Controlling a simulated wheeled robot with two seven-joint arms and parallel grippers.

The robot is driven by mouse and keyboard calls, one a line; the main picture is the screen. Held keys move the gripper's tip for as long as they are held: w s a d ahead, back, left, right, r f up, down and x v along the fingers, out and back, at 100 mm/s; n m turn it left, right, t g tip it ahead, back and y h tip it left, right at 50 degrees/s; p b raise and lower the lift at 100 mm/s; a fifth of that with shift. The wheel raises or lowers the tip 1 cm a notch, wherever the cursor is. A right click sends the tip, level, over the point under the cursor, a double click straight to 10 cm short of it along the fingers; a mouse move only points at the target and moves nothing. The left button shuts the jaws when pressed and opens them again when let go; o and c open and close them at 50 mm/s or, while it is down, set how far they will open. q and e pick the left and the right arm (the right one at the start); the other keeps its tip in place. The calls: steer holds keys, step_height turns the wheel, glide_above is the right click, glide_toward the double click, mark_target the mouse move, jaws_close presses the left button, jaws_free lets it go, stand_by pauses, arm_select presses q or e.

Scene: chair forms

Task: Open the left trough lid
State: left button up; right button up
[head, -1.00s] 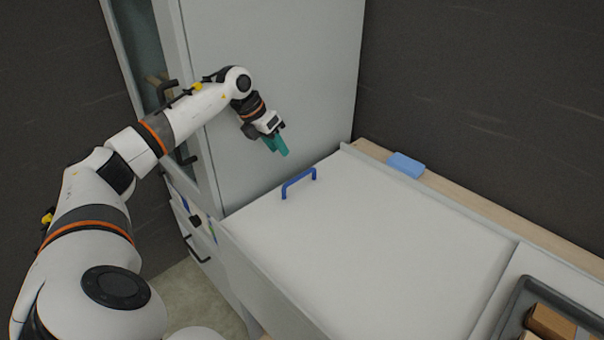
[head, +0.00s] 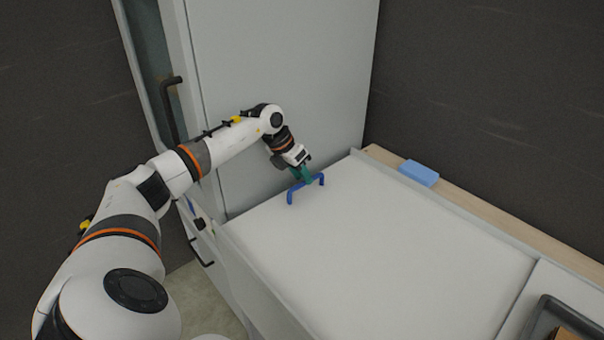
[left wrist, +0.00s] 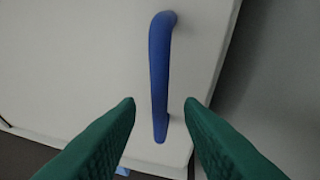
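The left trough lid (head: 370,240) is a flat white panel, lying closed. A blue bar handle (head: 291,193) stands near its far left edge. My left gripper (head: 303,177) is right at the handle, its green fingers pointing down. In the left wrist view the blue handle (left wrist: 159,85) runs between the two open fingers (left wrist: 160,104), with a gap on both sides. The fingers do not grip it. My right gripper is not in view.
A tall grey cabinet (head: 275,60) with a black door handle (head: 170,105) stands behind the lid. A blue block (head: 419,173) lies on the wooden ledge (head: 480,215) to the right. A dark tray (head: 545,318) is at the lower right. The lid's top is clear.

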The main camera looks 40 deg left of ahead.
arm_select(q)
steer(key=shift+w+f, duration=0.1)
steer(key=shift+f, duration=0.25)
jaws_close()
steer(key=shift+d, duration=0.15)
